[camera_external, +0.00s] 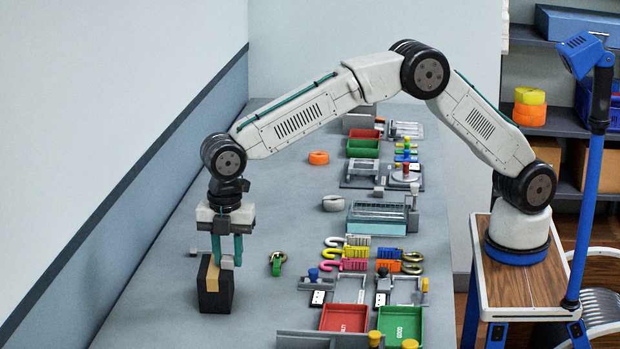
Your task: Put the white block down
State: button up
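My gripper (227,262) points straight down at the left of the grey table, with its teal fingers low over a black block (216,298). A tan strip (212,274) shows on the black block's upper part. A small pale grey piece (228,263) shows at the fingertips; I cannot tell whether it is a fingertip pad or part of the white block. No white block can be made out clearly. The fingers partly cover the black block's top, so I cannot tell whether they grip or touch anything.
A green-and-brass hook (278,262) lies right of the black block. Coloured hooks (350,253), a red tray (344,318) and a green tray (400,323) stand further right. An orange ring (318,158) and a white ring (333,203) lie further back.

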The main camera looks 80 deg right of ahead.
aim_at(228, 257)
jog(key=shift+o, duration=1.3)
jog(key=shift+r, duration=0.1)
notch_tip(228, 257, up, 12)
jog(key=shift+r, duration=0.15)
